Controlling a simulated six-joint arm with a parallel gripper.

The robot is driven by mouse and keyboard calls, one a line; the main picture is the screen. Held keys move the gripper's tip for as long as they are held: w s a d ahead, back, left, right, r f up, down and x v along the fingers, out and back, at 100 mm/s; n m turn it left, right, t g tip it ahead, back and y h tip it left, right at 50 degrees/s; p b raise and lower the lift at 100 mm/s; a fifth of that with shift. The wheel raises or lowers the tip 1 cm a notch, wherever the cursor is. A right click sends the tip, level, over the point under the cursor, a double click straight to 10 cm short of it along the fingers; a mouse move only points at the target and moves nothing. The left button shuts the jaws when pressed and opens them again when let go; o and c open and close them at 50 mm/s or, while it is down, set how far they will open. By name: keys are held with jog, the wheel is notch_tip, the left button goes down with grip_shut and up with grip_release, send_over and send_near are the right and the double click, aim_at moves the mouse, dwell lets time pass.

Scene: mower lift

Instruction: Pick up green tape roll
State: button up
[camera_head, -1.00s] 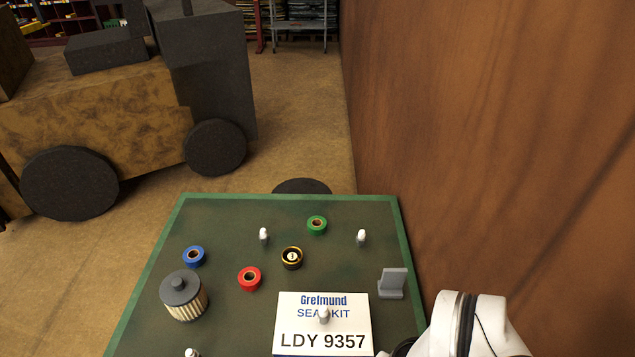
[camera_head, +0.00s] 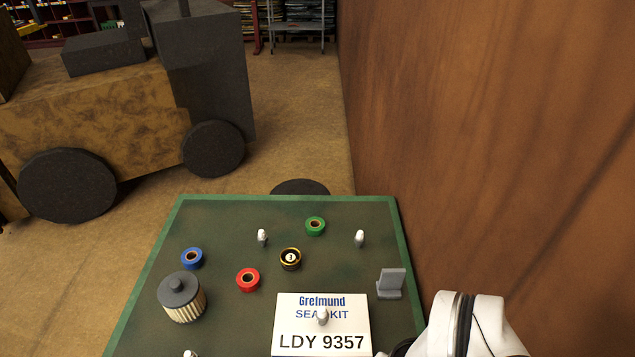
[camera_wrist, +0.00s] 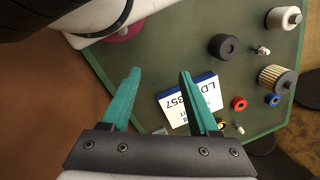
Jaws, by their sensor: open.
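The green tape roll (camera_head: 315,226) lies flat near the far edge of the green-topped table (camera_head: 222,217) in the head view. I cannot make it out in the wrist view, where a finger may cover it. My gripper (camera_wrist: 160,72) has its two teal fingers spread with nothing between them. It is above the table's side near the brown wall, well apart from the tape roll. In the head view only a white part of my arm shows at bottom right.
Red (camera_head: 248,280), blue (camera_head: 192,258) and black-yellow (camera_head: 291,259) rolls lie left of the green one. A filter (camera_head: 182,297), a labelled box (camera_head: 321,325), a grey bracket (camera_head: 390,284) and small white-tipped parts share the table. A brown wall (camera_head: 480,140) rises at right.

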jog(key=o, duration=0.6)
jog(key=n+t+h, duration=0.1)
jog(key=n+t, duration=0.4)
jog(key=t, duration=0.7)
send_over(315, 229)
jog(key=s, duration=0.4)
notch_tip(315, 229, down, 13)
jog(key=shift+n+h, duration=0.3)
jog(key=shift+h, duration=0.1)
jog(key=f, duration=0.3)
jog(key=w+f, duration=0.1)
jog(key=f, duration=0.3)
jog(key=shift+w, duration=0.2)
jog(key=x, duration=0.2)
jog(key=shift+w+f, duration=0.15)
jog(key=shift+f, duration=0.35)
jog(key=shift+w+f, duration=0.15)
jog(key=shift+w, duration=0.2)
